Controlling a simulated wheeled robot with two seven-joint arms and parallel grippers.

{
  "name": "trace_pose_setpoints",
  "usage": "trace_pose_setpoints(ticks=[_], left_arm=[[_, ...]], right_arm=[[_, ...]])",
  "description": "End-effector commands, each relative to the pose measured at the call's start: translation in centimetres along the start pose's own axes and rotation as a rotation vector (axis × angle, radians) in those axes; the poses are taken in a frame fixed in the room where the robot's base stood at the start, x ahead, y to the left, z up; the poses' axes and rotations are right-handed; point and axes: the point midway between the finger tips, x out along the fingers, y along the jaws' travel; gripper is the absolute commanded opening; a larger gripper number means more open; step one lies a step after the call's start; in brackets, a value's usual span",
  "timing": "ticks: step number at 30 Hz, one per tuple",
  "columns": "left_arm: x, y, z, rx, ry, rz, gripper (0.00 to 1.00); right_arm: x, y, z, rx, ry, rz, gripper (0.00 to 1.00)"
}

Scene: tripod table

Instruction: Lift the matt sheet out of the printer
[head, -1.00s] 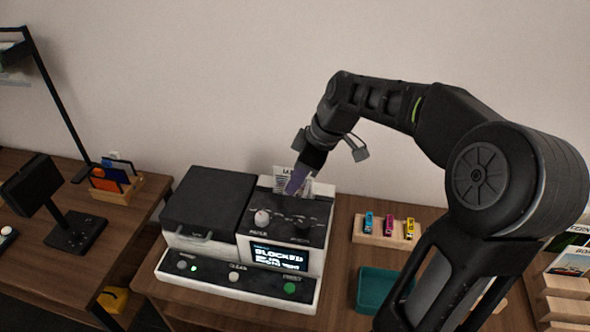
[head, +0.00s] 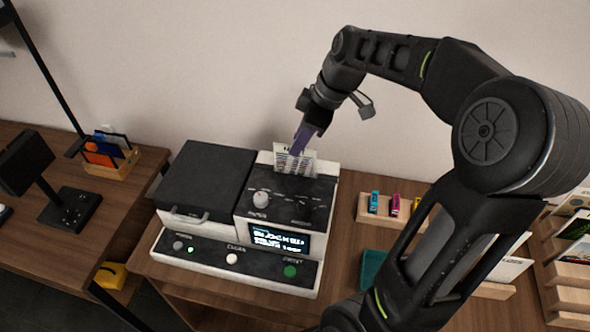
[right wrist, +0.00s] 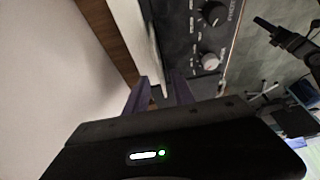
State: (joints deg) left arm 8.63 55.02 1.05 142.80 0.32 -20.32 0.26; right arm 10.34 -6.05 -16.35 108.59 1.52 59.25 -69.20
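The printer (head: 178,257) is a white and black machine on the wooden table. A white printed sheet (head: 283,160) stands upright in the slot at its back right. My right gripper (head: 299,148) has purple fingers pointing down at the upper part of the sheet. In the right wrist view the fingers (right wrist: 160,95) stand apart with a gap between them. I cannot tell whether they touch the sheet. My left gripper is not in view.
The printer has knobs, buttons and a lit screen (head: 279,239) with unreadable text. A wooden block with coloured cartridges (head: 374,203) and a teal bin (head: 372,268) are to the right. A card holder (head: 122,165) stands on the left table.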

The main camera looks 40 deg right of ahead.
Motion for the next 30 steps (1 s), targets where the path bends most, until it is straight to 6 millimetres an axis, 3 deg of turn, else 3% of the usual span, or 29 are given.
trace_pose_setpoints(ticks=[2,11,22,30], left_arm=[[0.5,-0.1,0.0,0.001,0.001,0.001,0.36],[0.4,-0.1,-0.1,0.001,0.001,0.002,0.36],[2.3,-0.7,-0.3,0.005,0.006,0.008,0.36],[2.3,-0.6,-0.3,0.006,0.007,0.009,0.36]], right_arm=[[0.8,0.0,0.1,0.000,0.000,-0.001,0.30],[0.8,0.0,0.0,0.000,0.000,-0.001,0.30],[5.5,-0.1,0.1,0.001,0.000,-0.002,0.30],[5.9,0.0,-0.1,0.001,0.001,0.000,0.30]])
